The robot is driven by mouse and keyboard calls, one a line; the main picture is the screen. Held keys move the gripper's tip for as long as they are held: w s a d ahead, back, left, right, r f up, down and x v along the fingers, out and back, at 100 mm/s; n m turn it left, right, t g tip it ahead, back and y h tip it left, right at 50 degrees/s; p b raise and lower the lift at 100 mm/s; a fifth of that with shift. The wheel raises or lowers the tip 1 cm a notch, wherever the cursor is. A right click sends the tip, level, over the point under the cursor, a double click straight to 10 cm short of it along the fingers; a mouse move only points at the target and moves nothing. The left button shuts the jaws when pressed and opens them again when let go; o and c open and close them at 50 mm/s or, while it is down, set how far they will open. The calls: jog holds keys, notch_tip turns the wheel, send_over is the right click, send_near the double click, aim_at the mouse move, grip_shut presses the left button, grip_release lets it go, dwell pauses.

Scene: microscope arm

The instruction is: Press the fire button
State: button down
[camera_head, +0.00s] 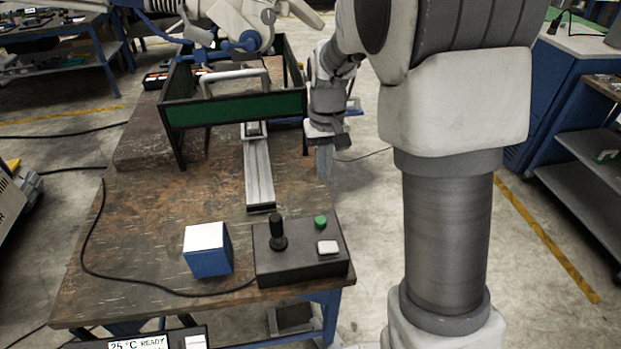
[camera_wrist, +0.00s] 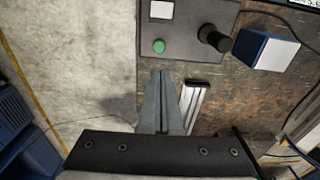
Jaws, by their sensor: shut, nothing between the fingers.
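A dark control box (camera_head: 293,270) sits at the table's near right corner. It carries a black joystick (camera_head: 277,234), a round green button (camera_head: 320,221) and a white square button (camera_head: 328,247). I cannot tell which of the two is the fire button. My gripper (camera_head: 324,174) is shut and empty, fingers down, above the table's right edge and behind the box. In the wrist view the fingertips (camera_wrist: 160,74) show just short of the green button (camera_wrist: 158,46), with the white button (camera_wrist: 161,10) beyond. The fingers look apart from both buttons.
A blue box with a white top (camera_head: 208,249) stands left of the control box. A metal rail (camera_head: 257,172) runs back to a green-panelled frame (camera_head: 233,108) left of my gripper. A black cable (camera_head: 130,281) loops over the worn table (camera_head: 140,215). Floor is open right of the table.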

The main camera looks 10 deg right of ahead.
aim_at(321, 220)
jog(key=shift+w+f, duration=0.55)
jog(key=shift+f, duration=0.2)
notch_tip(321, 220, down, 14)
jog(key=shift+f, duration=0.1)
dwell(0.5)
